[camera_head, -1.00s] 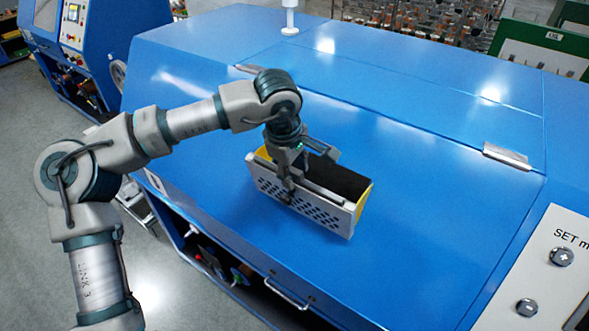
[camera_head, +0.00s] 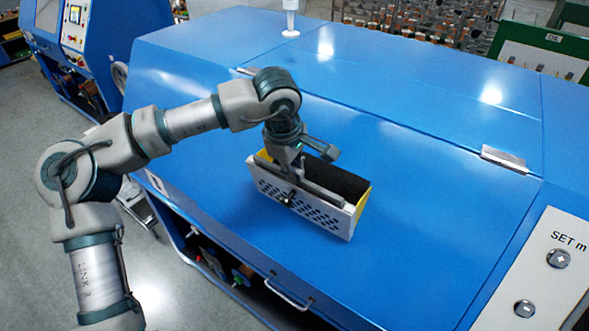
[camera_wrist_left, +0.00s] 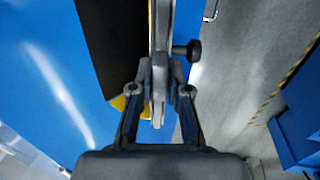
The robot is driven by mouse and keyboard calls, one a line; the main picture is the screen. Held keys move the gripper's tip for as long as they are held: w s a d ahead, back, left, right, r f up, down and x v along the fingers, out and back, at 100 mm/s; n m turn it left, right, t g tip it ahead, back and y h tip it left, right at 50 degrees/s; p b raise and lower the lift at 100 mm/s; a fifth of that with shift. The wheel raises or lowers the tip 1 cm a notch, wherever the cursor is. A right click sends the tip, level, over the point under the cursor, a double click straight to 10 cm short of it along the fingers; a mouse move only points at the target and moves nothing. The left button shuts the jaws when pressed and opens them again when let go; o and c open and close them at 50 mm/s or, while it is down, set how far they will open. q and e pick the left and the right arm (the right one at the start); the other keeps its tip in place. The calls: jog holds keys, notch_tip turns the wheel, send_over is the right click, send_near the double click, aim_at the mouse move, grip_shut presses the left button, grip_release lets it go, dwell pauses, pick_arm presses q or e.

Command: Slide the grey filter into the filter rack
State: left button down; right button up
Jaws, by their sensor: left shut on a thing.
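The filter rack (camera_head: 318,217) is a box with a white perforated front, yellow ends and a dark inside, lying on the sloped blue lid. The grey filter (camera_head: 326,195) shows as a thin grey strip along the rack's front wall. In the left wrist view the filter appears as a narrow grey edge (camera_wrist_left: 160,60) between the fingers. My left gripper (camera_head: 297,176) is over the rack and shut on the filter; its fingers also show in the wrist view (camera_wrist_left: 158,88). How deep the filter sits is hidden. My right gripper is not in view.
A dark knob (camera_head: 286,201) sticks out at the rack's front. The blue machine lid (camera_head: 420,230) is clear around the rack. A metal latch (camera_head: 505,159) and a control panel (camera_head: 545,270) are to the right. A white post (camera_head: 290,20) stands at the back.

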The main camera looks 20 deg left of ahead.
pick_arm(q)
jog(key=shift+p+v, duration=0.8)
jog(key=shift+v, duration=0.6)
jog(key=shift+w, duration=0.1)
dwell(0.4)
jog(key=shift+p+v, duration=1.5)
jog(key=shift+v, duration=0.5)
jog(key=shift+p+v, duration=0.55)
jog(key=shift+v, duration=1.5)
